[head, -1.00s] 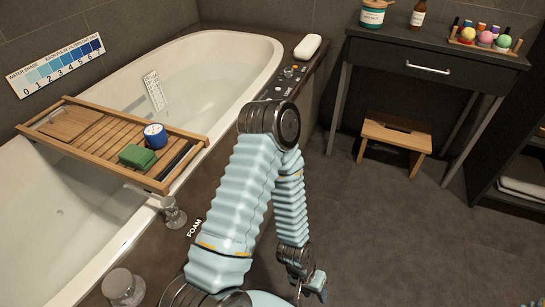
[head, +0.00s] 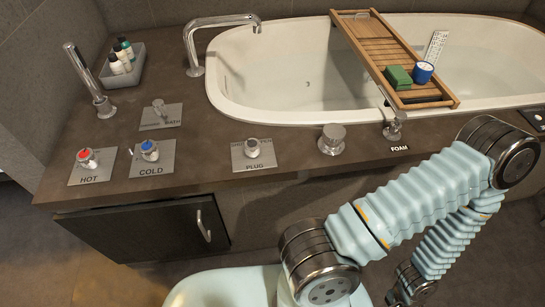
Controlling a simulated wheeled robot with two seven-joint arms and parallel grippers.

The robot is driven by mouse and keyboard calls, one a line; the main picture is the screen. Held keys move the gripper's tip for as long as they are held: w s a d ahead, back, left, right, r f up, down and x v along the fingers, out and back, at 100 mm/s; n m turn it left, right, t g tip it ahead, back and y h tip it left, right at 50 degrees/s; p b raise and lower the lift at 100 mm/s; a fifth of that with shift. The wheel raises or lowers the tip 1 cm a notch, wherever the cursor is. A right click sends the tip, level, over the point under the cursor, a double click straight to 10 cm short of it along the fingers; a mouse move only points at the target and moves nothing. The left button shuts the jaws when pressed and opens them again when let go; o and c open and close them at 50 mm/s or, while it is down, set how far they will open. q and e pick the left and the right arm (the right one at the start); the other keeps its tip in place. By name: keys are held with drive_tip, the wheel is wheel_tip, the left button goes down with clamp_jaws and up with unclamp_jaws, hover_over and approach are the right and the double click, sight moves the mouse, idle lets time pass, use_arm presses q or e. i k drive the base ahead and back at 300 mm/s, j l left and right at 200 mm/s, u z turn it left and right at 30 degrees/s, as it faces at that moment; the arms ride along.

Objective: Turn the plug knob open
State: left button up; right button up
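The plug knob (head: 252,147) is a small chrome knob on a square metal plate marked PLUG, on the dark deck in front of the bathtub. Small lettering on the plate's upper edge is too small to read surely, and the knob's setting is unclear. My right arm is folded on the right side of the head view, away from the plug knob. Its gripper (head: 408,287) hangs low near the bottom edge, too small and partly cut off to tell its opening. My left gripper is out of view.
Left of the plug plate are the COLD knob (head: 149,151), HOT knob (head: 87,158) and bath lever (head: 160,108). Right of it stand a chrome knob (head: 332,139) and the foam dispenser (head: 393,129). A cabinet handle (head: 204,225) sticks out below. A wooden tray (head: 375,45) spans the tub.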

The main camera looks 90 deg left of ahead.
sight(252, 145)
drive_tip(key=u, duration=3.15)
drive_tip(key=k+j+z, duration=0.1)
drive_tip(key=j, duration=0.1)
